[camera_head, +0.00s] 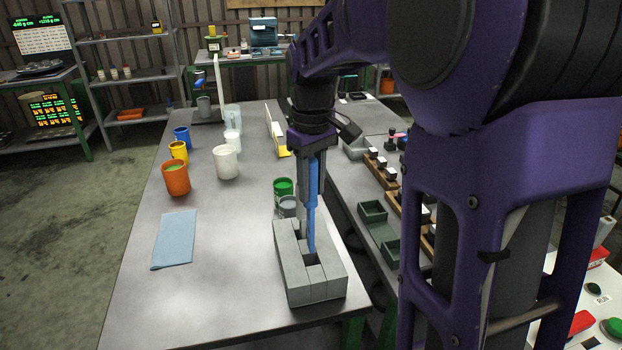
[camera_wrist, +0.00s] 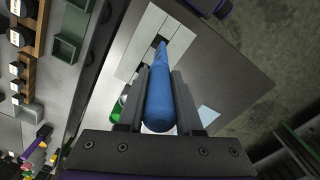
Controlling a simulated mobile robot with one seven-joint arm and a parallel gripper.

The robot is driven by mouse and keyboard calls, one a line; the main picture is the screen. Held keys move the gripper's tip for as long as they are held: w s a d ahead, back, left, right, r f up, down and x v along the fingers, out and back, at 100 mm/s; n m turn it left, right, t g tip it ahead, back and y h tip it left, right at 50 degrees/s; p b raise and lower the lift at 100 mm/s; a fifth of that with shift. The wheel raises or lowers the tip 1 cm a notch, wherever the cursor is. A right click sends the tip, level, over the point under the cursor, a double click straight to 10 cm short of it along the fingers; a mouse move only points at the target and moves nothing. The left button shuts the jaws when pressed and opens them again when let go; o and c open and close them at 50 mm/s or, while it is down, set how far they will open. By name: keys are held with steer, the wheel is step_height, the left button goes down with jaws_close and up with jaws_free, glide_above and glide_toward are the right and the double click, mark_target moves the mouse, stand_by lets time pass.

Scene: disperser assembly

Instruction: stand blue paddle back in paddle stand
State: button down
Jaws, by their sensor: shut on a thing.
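The blue paddle (camera_head: 312,225) hangs upright from my gripper (camera_head: 313,165), which is shut on its upper part. The grey paddle stand (camera_head: 290,265) is a block with square openings, near the front right of the table. In the head view the paddle's lower end is at one of the stand's openings; I cannot tell how deep it is. In the wrist view the paddle (camera_wrist: 160,98) lies between the two fingers (camera_wrist: 160,95), its far end over a dark opening in the stand (camera_wrist: 143,45).
Green and grey cans (camera_head: 284,188) stand just behind the stand. An orange cup (camera_head: 175,178), a white cup (camera_head: 226,162) and a blue cloth (camera_head: 174,240) are to the left. Green trays (camera_head: 373,211) lie on the right-hand bench. The table's front left is clear.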

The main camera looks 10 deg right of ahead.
mark_target(312, 158)
steer(key=shift+f+b, duration=3.95)
steer(key=shift+f, duration=1.05)
steer(key=c, duration=0.5)
jaws_free()
step_height(312, 158, up, 18)
steer(key=p, duration=0.3)
steer(key=shift+f+p, duration=0.25)
steer(key=shift+p, duration=0.15)
